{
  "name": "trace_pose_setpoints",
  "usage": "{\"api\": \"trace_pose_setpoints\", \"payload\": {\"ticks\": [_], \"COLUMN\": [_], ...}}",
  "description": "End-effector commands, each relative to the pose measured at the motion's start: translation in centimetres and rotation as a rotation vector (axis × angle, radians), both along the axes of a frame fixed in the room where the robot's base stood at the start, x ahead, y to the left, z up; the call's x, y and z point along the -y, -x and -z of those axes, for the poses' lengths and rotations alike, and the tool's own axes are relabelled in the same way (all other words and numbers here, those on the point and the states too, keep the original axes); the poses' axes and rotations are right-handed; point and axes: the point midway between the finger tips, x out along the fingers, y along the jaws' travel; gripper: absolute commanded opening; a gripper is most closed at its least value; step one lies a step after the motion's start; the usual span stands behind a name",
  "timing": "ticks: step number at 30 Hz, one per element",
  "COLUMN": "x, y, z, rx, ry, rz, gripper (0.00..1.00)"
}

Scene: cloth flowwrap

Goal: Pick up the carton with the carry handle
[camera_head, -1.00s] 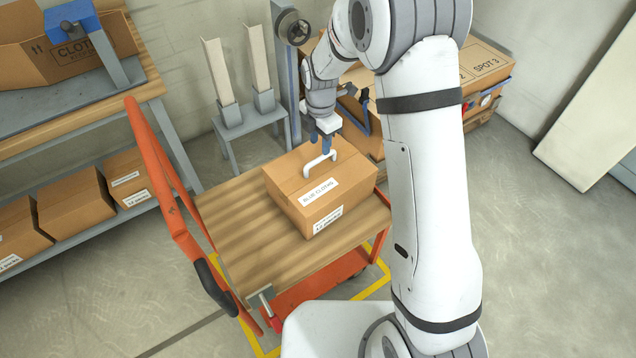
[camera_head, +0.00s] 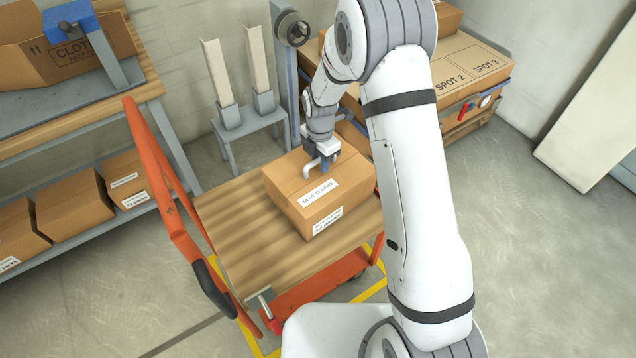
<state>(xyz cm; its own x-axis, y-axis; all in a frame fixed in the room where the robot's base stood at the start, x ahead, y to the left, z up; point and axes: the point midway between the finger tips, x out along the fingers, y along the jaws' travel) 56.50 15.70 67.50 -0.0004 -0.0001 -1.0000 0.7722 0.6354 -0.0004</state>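The carton (camera_head: 290,187) is a brown taped box labelled "BLUE CLOTHS". It sits on the wooden deck of an orange cart (camera_head: 250,258). A white carry handle (camera_head: 311,167) stands up from its top and is now partly covered by my gripper. Whether the fingers are open or closed around the handle is too small and hidden to tell.
The cart's orange push frame (camera_head: 165,200) rises at the left. Shelves with several cartons (camera_head: 75,205) stand behind it. A grey stand (camera_head: 240,125) with two upright holders is behind the carton. A pallet box marked "SPOT 2" and "SPOT 3" (camera_head: 470,75) is at the back right.

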Motion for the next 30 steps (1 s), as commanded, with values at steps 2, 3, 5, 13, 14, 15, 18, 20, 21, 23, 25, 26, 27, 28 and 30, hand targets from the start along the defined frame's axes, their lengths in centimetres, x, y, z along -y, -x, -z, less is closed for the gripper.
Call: {"api": "trace_pose_setpoints", "payload": {"ticks": [2, 3, 5, 13, 14, 15, 18, 20, 21, 23, 25, 26, 27, 28, 30], "x": [-0.02, -0.02, -0.02, -0.04, -0.03, -0.04, -0.04, -0.04, -0.05, -0.05, -0.06, -0.06, -0.05, -0.06, -0.06], "y": [0.0, 0.0, 0.0, 0.03, 0.04, 0.05, 0.06, 0.06, 0.07, 0.07, 0.07, 0.07, 0.08, 0.09, 0.09], "z": [-0.01, -0.02, -0.02, -0.01, -0.01, -0.01, 0.0, 0.0, 0.0, 0.0, 0.01, 0.01, 0.01, 0.01, 0.01], "rx": [0.0, 0.0, 0.0, -0.001, -0.001, -0.001, -0.001, -0.001, -0.001, -0.002, -0.002, -0.002, -0.002, -0.002, -0.002], "ry": [0.0, 0.0, 0.0, 0.001, 0.001, 0.001, 0.001, 0.001, 0.001, 0.0, 0.0, 0.0, 0.0, 0.0, 0.0], "rz": [0.0, 0.0, 0.0, -0.001, -0.001, -0.001, -0.001, -0.001, -0.001, -0.001, -0.001, -0.001, -0.001, -0.001, -0.001], "gripper": [0.22, 0.18, 0.14, 0.0, 0.0, 0.0, 0.0, 0.0, 0.0, 0.0, 0.0, 0.0, 0.0, 0.0, 0.0]}}
